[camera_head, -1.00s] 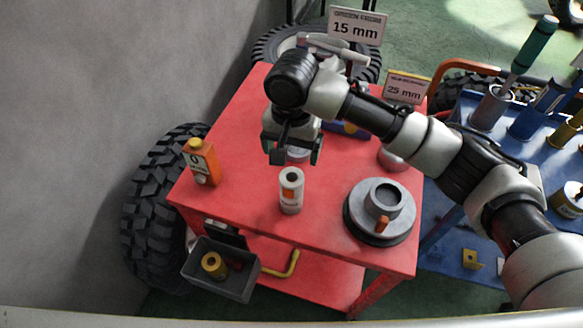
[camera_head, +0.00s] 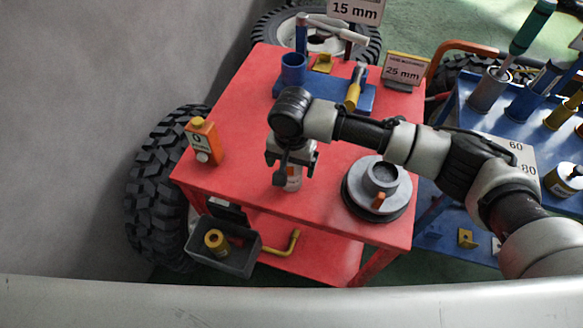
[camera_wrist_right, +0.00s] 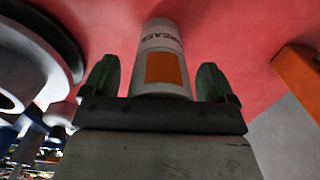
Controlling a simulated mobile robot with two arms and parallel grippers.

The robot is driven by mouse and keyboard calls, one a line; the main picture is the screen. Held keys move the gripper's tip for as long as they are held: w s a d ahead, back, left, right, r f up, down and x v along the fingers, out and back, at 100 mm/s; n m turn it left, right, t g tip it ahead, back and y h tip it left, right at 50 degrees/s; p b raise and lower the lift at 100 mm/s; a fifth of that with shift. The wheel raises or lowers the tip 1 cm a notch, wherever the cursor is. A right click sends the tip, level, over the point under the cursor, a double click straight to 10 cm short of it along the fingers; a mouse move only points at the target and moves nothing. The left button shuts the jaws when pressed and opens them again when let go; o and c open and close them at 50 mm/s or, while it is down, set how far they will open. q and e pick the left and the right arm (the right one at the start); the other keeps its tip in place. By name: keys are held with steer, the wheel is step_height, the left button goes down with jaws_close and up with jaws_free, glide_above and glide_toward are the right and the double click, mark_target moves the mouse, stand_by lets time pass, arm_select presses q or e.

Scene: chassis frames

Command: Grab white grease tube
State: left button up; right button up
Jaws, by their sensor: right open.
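The white grease tube (camera_head: 293,180) stands on the red cart top (camera_head: 250,110), partly hidden behind my right gripper (camera_head: 291,168) in the head view. In the right wrist view the tube (camera_wrist_right: 162,62) shows an orange square and the lettering "GREASE". It lies between the two green-padded fingers of the right gripper (camera_wrist_right: 155,82), with a gap visible on each side. The right gripper is open around the tube. My left gripper is not in view.
An orange oil carton (camera_head: 203,142) stands left of the tube. A round grey part on a black ring (camera_head: 376,192) is to the right. A blue holder (camera_head: 325,95) with tools stands behind. A dark bin (camera_head: 222,248) hangs at the cart's front left.

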steer(key=c, duration=1.1)
steer(key=shift+c, duration=0.2)
steer(key=shift+r, duration=0.2)
